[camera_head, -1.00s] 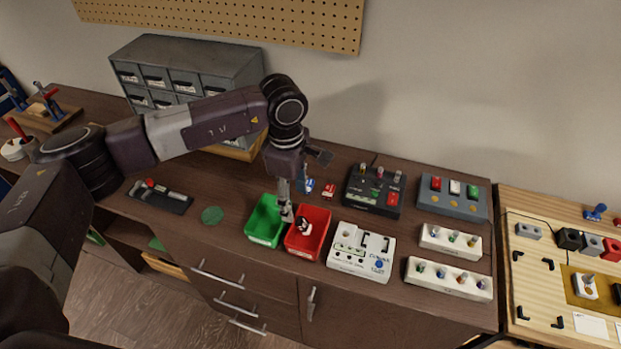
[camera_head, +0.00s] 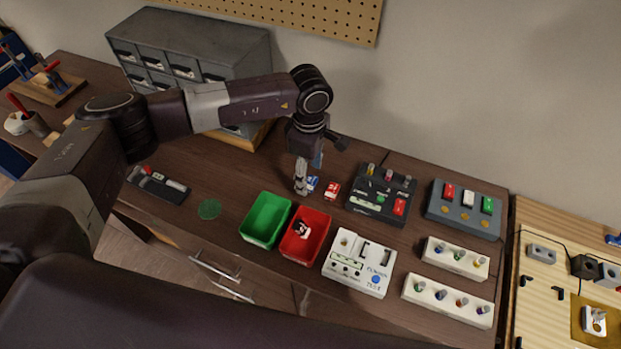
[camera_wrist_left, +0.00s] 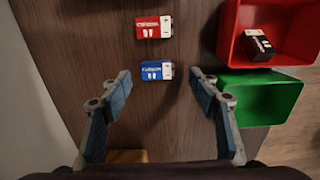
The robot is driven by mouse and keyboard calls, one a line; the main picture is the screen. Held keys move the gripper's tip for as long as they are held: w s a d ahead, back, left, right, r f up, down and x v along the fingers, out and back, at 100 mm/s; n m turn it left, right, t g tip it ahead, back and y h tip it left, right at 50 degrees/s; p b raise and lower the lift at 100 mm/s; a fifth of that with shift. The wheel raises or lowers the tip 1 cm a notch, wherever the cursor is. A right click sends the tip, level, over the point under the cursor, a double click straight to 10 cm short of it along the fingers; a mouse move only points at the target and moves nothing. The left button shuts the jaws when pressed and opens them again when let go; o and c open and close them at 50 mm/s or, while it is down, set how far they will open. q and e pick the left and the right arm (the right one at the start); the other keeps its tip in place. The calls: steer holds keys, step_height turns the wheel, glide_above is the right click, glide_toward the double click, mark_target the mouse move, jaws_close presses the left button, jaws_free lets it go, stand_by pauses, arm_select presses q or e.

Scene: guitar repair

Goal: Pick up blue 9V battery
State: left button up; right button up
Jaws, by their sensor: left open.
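The blue 9V battery (camera_wrist_left: 156,71) lies on the dark wooden bench in the left wrist view, just beyond and between my fingertips. In the head view it shows as a small blue patch (camera_head: 313,182), partly hidden by my gripper. My left gripper (camera_wrist_left: 162,78) is open and empty, pointing down above the bench, with a finger on each side of the battery's line. It also shows in the head view (camera_head: 301,188). A red 9V battery (camera_wrist_left: 154,27) lies beside the blue one, a small gap apart. My right gripper is not in view.
A green bin (camera_head: 266,219) and a red bin (camera_head: 322,222) stand in front of my left gripper. A black battery (camera_wrist_left: 258,44) lies in the red bin. A white tester (camera_head: 358,262) and a black pedal (camera_head: 382,197) are to the right. Grey drawers (camera_head: 190,45) stand behind my arm.

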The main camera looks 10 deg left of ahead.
mark_target(310, 182)
arm_select(q)
step_height(310, 182, down, 2)
steer(key=shift+w+f+p, duration=0.15)
steer(key=shift+f+p, duration=0.05)
steer(key=shift+p, duration=0.1)
steer(key=shift+f, duration=0.35)
steer(key=c, duration=1.1)
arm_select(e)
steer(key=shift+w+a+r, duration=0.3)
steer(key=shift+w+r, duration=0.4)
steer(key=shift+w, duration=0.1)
arm_select(q)
steer(key=shift+r, duration=0.2)
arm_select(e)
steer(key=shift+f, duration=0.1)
